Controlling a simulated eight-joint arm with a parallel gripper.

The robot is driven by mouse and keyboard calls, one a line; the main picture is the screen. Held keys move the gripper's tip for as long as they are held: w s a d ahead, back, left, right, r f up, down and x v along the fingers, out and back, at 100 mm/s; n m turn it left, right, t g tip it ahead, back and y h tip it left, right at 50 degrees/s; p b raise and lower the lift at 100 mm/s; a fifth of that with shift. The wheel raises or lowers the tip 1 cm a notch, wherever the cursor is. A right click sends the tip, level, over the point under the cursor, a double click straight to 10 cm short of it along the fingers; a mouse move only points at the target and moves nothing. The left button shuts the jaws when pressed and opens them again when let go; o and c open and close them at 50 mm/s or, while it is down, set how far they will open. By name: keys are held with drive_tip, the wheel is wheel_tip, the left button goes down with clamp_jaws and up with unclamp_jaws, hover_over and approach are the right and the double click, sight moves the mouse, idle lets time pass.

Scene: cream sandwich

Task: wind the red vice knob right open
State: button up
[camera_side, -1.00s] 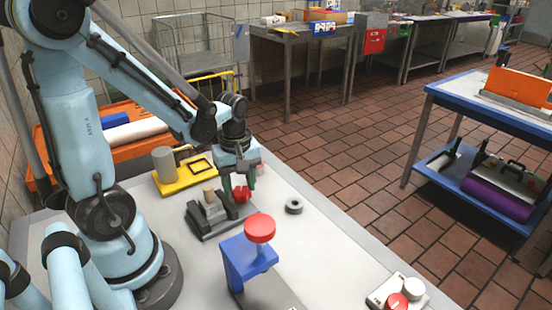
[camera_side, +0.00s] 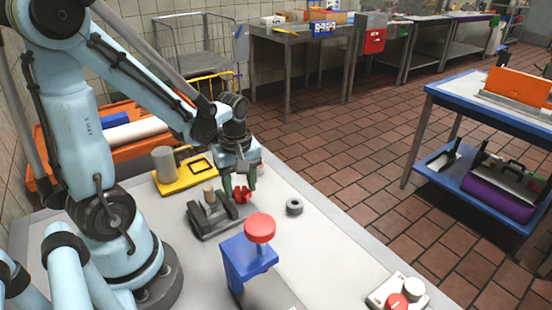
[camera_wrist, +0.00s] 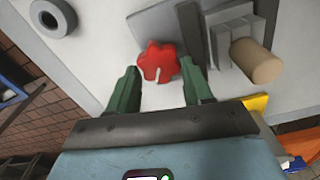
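The red vice knob (camera_side: 242,195) is a lobed wheel on the right end of the small grey vice (camera_side: 209,221). A tan round piece (camera_side: 208,190) stands between the vice's grey jaws. In the wrist view the knob (camera_wrist: 158,62) lies between the two green fingers, and the vice jaws (camera_wrist: 222,45) and the tan piece (camera_wrist: 256,60) are to its right. My gripper (camera_side: 241,183) points down over the knob, its fingers apart on either side. Small gaps seem to show beside the knob; light contact on the right cannot be ruled out.
A grey ring (camera_side: 294,207) lies right of the vice. A blue stand with a red round top (camera_side: 260,228) is in front. A yellow tray (camera_side: 175,184) with a grey cylinder (camera_side: 164,163) is behind. A two-knob box (camera_side: 397,293) sits near the front right edge.

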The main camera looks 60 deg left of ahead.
drive_tip(key=shift+s+d, duration=0.1)
drive_tip(key=shift+d, duration=0.1)
drive_tip(key=shift+a+r, duration=0.15)
drive_tip(key=shift+r, duration=2.2)
wheel_tip(320, 180, up, 9)
drive_tip(key=shift+r, duration=0.15)
wheel_tip(320, 180, up, 12)
hover_over(240, 189)
idle(0.5)
